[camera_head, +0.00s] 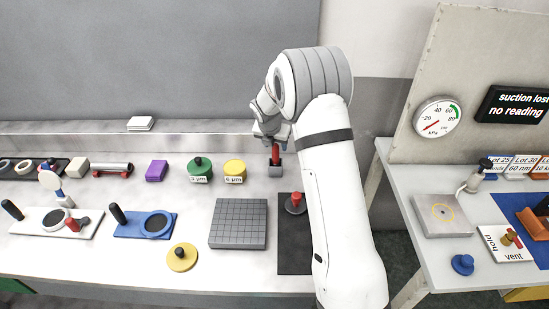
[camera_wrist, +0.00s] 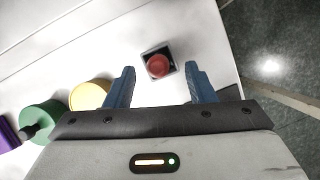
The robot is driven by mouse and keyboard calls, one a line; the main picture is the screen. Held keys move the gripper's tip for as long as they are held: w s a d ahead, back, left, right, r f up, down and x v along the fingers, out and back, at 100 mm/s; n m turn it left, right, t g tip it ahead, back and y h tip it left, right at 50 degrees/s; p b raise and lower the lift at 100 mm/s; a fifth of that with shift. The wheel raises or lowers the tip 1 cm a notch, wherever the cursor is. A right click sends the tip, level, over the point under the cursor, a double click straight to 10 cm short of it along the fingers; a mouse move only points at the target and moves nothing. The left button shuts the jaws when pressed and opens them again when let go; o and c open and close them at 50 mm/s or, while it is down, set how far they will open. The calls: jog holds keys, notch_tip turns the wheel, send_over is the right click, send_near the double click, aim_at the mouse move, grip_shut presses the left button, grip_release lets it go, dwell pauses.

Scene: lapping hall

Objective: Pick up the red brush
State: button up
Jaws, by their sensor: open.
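The red brush (camera_head: 276,154) stands upright in the head view, its red handle above a small grey square block (camera_head: 275,171) near the back of the white bench. In the wrist view I look down on the round red handle end (camera_wrist: 158,65), inside the block's square outline. My gripper (camera_head: 272,133) is above it, pointing down. The wrist view shows my gripper (camera_wrist: 159,84) open, with two blue fingers apart and nothing between them. The handle end appears just beyond the fingertips, between their lines. My wrist partly covers the handle top in the head view.
A yellow tub (camera_head: 235,171) and a green tub (camera_head: 200,169) stand left of the brush. A grey grid plate (camera_head: 238,224) and a dark mat (camera_head: 295,255) with a red-knobbed disc (camera_head: 296,204) lie in front. A second table (camera_head: 400,185) stands right, across a gap.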

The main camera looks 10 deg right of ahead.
aim_at(276, 151)
jog(key=p+x, duration=0.1)
jog(key=x, duration=0.5)
jog(key=shift+a, duration=0.1)
jog(key=c, duration=1.1)
